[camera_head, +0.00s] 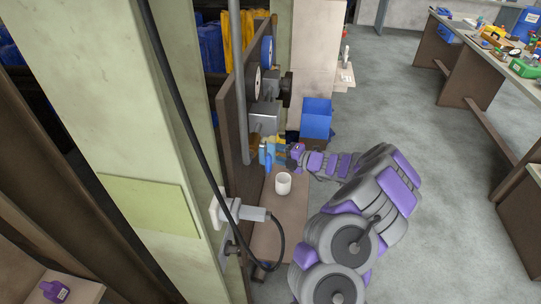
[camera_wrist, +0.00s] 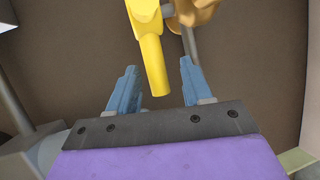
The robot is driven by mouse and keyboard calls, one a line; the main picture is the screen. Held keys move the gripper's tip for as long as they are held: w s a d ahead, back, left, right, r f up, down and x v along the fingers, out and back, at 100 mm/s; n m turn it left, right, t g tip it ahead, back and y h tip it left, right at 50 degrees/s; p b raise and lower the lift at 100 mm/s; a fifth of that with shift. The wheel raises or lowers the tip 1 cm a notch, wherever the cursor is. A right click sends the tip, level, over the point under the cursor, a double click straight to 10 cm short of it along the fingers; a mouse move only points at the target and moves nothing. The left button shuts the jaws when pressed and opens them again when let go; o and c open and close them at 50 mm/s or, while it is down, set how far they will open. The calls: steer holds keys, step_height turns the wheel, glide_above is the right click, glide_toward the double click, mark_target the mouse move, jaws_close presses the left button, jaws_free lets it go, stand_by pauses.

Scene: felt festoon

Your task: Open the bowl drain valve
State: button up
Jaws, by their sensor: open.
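A yellow valve lever (camera_wrist: 153,60) hangs down between the two blue fingers of my gripper (camera_wrist: 158,72) in the wrist view. The fingers stand apart on either side of it, and I see a gap on each side. A brass valve body (camera_wrist: 194,12) on a grey pipe (camera_wrist: 190,44) shows at the top, partly cut off by the frame. In the head view my gripper (camera_head: 271,155) is at the brown upright panel (camera_head: 234,125), below a grey box. The lever is hard to make out there.
A white cup (camera_head: 283,184) stands on a brown shelf (camera_head: 291,215) below my gripper. A grey box (camera_head: 264,118) and dials are on the panel above. A white plug with a black cable (camera_head: 184,126) is nearer.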

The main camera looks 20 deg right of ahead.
steer(key=shift+w+a, duration=0.8)
steer(key=shift+a, duration=0.35)
steer(key=shift+d+f, duration=0.15)
steer(key=shift+d, duration=0.65)
steer(key=c, duration=0.7)
steer(key=shift+a, duration=0.3)
jaws_close()
